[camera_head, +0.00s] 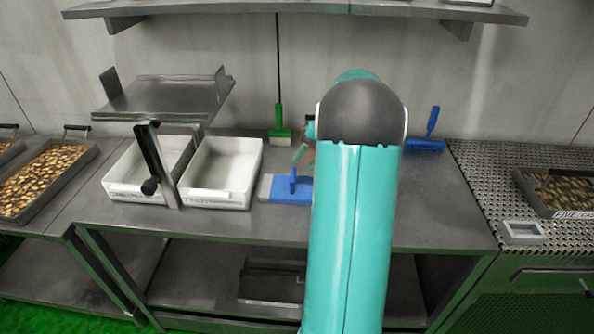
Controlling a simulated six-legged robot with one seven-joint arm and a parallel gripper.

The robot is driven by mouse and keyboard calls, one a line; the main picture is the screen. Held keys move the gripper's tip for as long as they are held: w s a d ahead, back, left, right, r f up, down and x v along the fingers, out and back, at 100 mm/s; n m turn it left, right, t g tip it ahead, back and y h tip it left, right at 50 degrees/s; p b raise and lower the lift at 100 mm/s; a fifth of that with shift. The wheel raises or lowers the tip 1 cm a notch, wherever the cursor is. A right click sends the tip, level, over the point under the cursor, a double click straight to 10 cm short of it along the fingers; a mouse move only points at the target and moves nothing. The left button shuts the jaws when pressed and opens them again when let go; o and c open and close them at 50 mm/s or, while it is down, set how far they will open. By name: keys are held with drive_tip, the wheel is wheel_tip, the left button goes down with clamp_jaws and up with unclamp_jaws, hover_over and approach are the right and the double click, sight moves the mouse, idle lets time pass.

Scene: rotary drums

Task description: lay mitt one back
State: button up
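A flat blue piece with a pale grey left end (284,189) lies on the steel table, left of my arm; it looks like a mitt, but I cannot read a number on it. A small upright blue part stands on it. My teal arm covers the middle of the table and may hide part of the blue piece. My gripper (303,146) shows only as a small teal bit beyond the blue piece, left of the arm. Its fingers are mostly hidden, and I cannot see whether it holds anything.
Two white trays (221,172) stand at the left under a raised steel stand (165,97). A green brush (279,132) and a blue brush (427,143) are at the back. A perforated surface (486,205) lies right. The front table strip (220,226) is clear.

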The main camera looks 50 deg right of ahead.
drive_tip(key=v, duration=0.4)
drive_tip(key=a+r+n+g+h, duration=0.15)
drive_tip(key=a+r, duration=0.35)
drive_tip(key=a, duration=0.8)
drive_tip(key=a+r+n+h, duration=0.1)
drive_tip(key=a+r+n, duration=0.25)
drive_tip(key=a, duration=0.95)
drive_tip(key=s+a+n+t+h, duration=0.1)
drive_tip(key=s+a+n, duration=0.4)
drive_tip(key=s+a, duration=0.7)
drive_tip(key=a+t, duration=0.1)
drive_tip(key=a, duration=0.3)
drive_tip(key=shift+s+a+f, duration=0.15)
drive_tip(key=shift+s+f, duration=0.15)
drive_tip(key=shift+s, duration=0.1)
